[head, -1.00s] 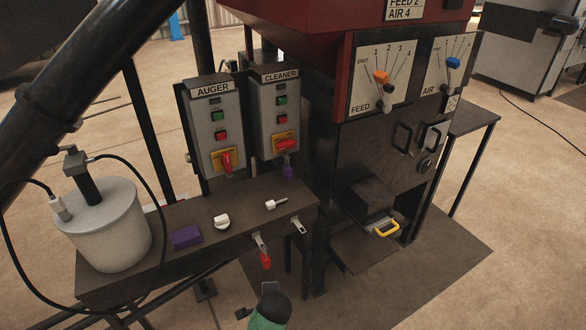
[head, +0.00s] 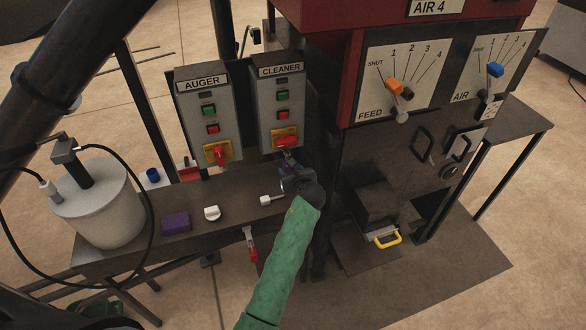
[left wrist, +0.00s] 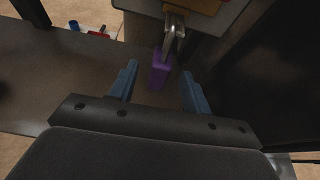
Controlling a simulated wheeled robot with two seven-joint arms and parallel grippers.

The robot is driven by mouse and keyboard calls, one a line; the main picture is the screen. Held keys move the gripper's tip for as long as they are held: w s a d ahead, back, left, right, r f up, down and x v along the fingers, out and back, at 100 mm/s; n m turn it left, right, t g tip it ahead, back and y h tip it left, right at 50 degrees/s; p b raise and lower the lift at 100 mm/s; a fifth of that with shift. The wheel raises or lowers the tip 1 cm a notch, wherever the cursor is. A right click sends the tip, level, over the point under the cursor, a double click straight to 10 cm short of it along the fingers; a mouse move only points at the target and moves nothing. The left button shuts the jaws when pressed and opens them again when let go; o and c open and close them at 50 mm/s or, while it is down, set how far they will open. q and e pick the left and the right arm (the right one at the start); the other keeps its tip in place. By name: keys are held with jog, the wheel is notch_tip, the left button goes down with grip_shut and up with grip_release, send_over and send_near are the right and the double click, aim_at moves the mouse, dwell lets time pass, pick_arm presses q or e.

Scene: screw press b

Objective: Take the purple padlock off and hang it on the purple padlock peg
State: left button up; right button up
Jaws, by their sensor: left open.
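The purple padlock (left wrist: 160,73) hangs by its shackle below the red switch (head: 286,140) on the CLEANER box. In the head view it is mostly hidden by my left gripper (head: 287,170). In the left wrist view my left gripper (left wrist: 160,76) is open, one blue finger on each side of the padlock, with gaps between. A peg with a red padlock (head: 253,252) hangs at the bench's front edge. The other peg, to its right in the earlier head view, is now hidden behind my arm. My right gripper is out of view.
The bench (head: 235,228) holds a purple block (head: 176,222), a white knob (head: 212,213), a small white part (head: 268,200) and a white canister (head: 100,215) with cables. The AUGER box (head: 205,115) stands left of the CLEANER box (head: 278,108). The press body stands close on the right.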

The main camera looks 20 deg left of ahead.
pick_arm(q)
jog(key=p+x, duration=0.1)
jog(key=x, duration=0.3)
jog(key=shift+w+a+p, duration=0.1)
jog(key=shift+w+p, duration=0.2)
jog(key=shift+w, duration=0.05)
jog(key=shift+x, duration=0.9)
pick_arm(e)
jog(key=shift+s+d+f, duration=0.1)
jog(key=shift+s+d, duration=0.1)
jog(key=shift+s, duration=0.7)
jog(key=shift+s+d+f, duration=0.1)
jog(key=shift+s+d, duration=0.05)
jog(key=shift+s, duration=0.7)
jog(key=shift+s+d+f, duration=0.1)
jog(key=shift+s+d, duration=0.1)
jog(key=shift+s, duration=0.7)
pick_arm(q)
jog(key=shift+f, duration=0.15)
jog(key=shift+s, duration=0.1)
jog(key=c, duration=1)
grip_shut()
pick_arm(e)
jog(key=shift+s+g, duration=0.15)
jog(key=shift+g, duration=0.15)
